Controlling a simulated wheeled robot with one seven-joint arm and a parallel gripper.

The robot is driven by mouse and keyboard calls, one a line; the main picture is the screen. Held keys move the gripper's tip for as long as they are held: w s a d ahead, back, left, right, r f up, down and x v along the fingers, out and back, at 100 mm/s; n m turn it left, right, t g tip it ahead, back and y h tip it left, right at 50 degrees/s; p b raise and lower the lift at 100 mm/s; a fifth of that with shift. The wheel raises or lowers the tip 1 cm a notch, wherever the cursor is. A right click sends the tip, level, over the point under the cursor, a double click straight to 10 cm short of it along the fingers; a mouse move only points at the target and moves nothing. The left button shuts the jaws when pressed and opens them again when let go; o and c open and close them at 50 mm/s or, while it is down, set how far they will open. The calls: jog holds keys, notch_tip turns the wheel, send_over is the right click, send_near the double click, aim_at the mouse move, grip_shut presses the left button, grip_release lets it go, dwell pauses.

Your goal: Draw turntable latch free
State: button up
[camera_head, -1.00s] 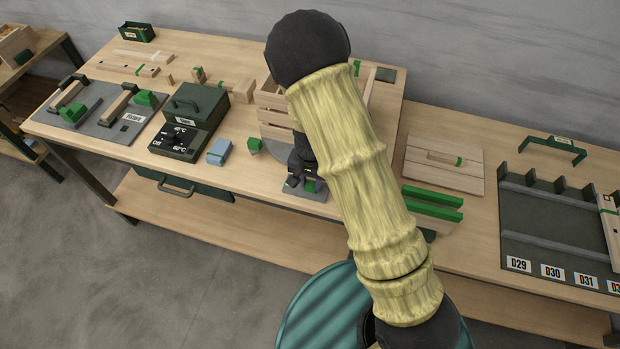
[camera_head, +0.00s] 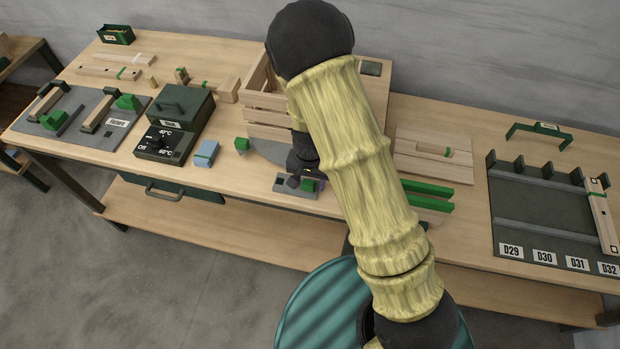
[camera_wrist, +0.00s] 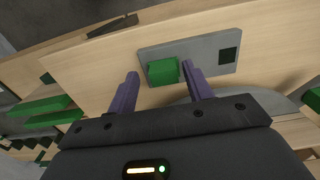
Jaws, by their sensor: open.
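The turntable latch appears as a green block on a small grey plate at the bench's front edge. In the wrist view the green block (camera_wrist: 163,71) lies between my fingertips, and the grey plate (camera_wrist: 212,48) has a dark square at its right end. My gripper (camera_wrist: 160,75) is open, one purple finger to each side of the block; contact cannot be told. In the head view the green block (camera_head: 309,185) shows just below my gripper (camera_head: 296,180), partly hidden. The grey turntable (camera_head: 262,151) lies behind, under a slatted wooden crate (camera_head: 262,115), both partly covered by my arm.
A blue block (camera_head: 206,153) and a dark green box with a dial (camera_head: 172,143) stand to the left. Green bars (camera_head: 430,195) and a wooden panel (camera_head: 432,150) lie to the right, before a labelled rack (camera_head: 540,215).

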aim_at(311, 183)
jog(key=shift+r, duration=0.1)
notch_tip(311, 183, up, 17)
dwell(0.5)
jog(key=shift+d+r, duration=0.1)
jog(key=shift+d, duration=0.05)
jog(key=s+d+r+n+t, duration=0.1)
jog(key=s+d+n+t, duration=0.1)
jog(key=s+d, duration=0.8)
jog(key=d+n, duration=0.1)
jog(key=d, duration=0.2)
jog(key=shift+d+r+t, duration=0.15)
jog(key=shift+r+t, duration=0.1)
jog(key=shift+t, duration=0.05)
jog(key=shift+c, duration=0.4)
